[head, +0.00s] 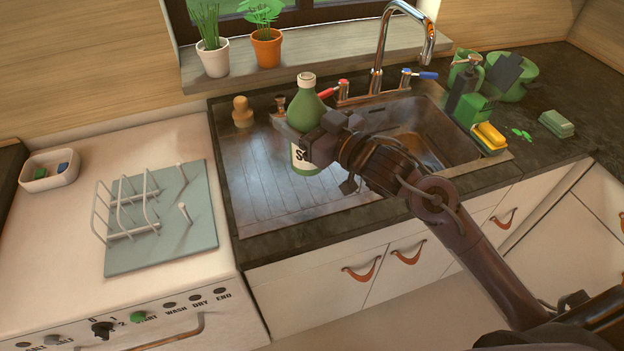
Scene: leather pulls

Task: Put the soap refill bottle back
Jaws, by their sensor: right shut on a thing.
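A green soap refill bottle (305,107) with a pale cap and a white label stands upright over the ribbed drainboard, left of the sink basin. My right gripper (296,136) is shut on the bottle at its middle, and its dark body covers part of the bottle's right side. I cannot tell whether the bottle's base touches the drainboard. My left gripper is not in view.
A dish rack on a mat (190,240) lies on the white top at left. The tap (381,50) rises behind the sink basin (440,150). A dark pump bottle (466,85), green containers and sponges crowd the right counter. Potted plants (266,48) stand on the sill.

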